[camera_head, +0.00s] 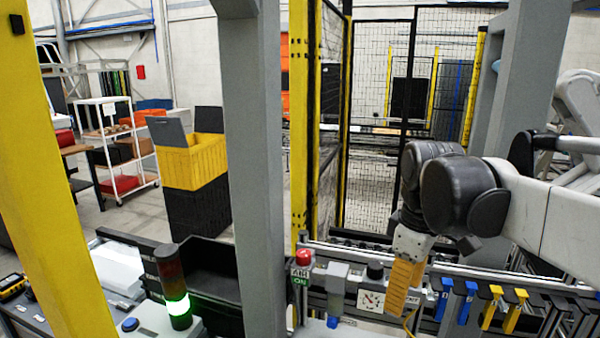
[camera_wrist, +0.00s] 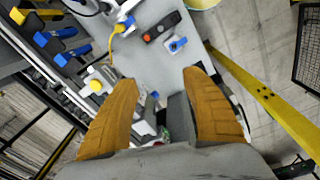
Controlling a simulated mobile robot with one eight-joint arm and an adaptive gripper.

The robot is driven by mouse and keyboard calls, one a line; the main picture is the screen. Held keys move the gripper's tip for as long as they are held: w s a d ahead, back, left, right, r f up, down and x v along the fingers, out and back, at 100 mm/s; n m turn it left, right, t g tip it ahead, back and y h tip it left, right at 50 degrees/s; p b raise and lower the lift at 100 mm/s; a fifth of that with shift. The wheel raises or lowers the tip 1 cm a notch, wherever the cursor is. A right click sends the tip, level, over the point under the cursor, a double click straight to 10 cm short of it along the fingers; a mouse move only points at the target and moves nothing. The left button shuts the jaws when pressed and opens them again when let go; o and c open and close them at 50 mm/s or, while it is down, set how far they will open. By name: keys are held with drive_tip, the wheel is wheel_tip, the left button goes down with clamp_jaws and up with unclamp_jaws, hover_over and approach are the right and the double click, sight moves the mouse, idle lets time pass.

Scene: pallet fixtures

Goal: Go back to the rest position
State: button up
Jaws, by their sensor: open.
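My gripper (camera_head: 400,285) has orange-brown ribbed fingers. In the head view it hangs down in front of the fixture rail at the right, below my dark wrist joint. In the wrist view the two fingers of my gripper (camera_wrist: 160,100) stand wide apart with nothing held between them. A grey surface with small devices lies beyond the fingertips.
A signal tower (camera_head: 172,285) with a lit green section stands at the lower left. A red button (camera_head: 303,257) and blue and yellow clamps (camera_head: 510,310) line the rail. A grey post (camera_head: 255,170) and a yellow post (camera_head: 50,170) rise close by.

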drive_tip(key=s+f+m+t+b, duration=0.2)
drive_tip(key=f+b, duration=0.3)
drive_tip(key=f, duration=0.3)
drive_tip(key=s+f+m+t+b, duration=0.2)
drive_tip(key=s+f+m+b, duration=0.2)
drive_tip(key=f, duration=0.5)
drive_tip(key=s+f+m+t+b, duration=0.2)
drive_tip(key=s+f+m+b, duration=0.1)
drive_tip(key=f+b, duration=0.4)
drive_tip(key=shift+s+f+m, duration=0.3)
drive_tip(key=shift+f+m, duration=0.2)
drive_tip(key=shift+f, duration=0.25)
drive_tip(key=shift+d, duration=0.1)
